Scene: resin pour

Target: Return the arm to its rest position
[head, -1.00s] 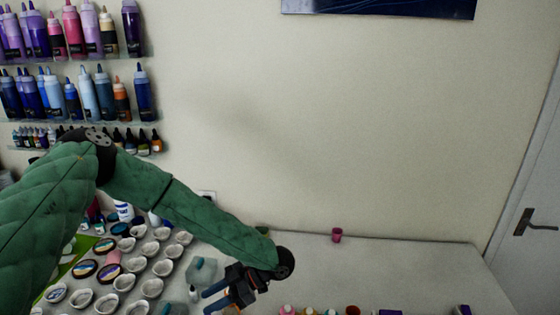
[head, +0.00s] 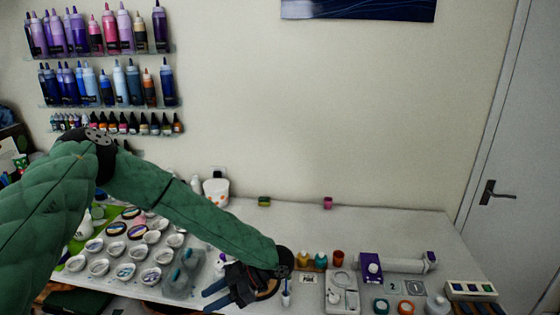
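My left arm, in a green quilted sleeve, comes in from the left in the head view and reaches over the table (head: 420,226). My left gripper (head: 213,297) is black with blue-grey fingers and hangs low near the table's front, right of the cups. Its two fingers are apart, and I see nothing held between them. A dark round thing lies partly hidden behind the gripper. My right gripper is not in view.
Several small white cups (head: 98,268) stand left of the gripper. Small bottles (head: 320,261), a white device (head: 341,292) and a purple-and-white tube (head: 405,265) stand to the right. Paint bottles (head: 133,82) fill wall shelves. The back right of the table is clear.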

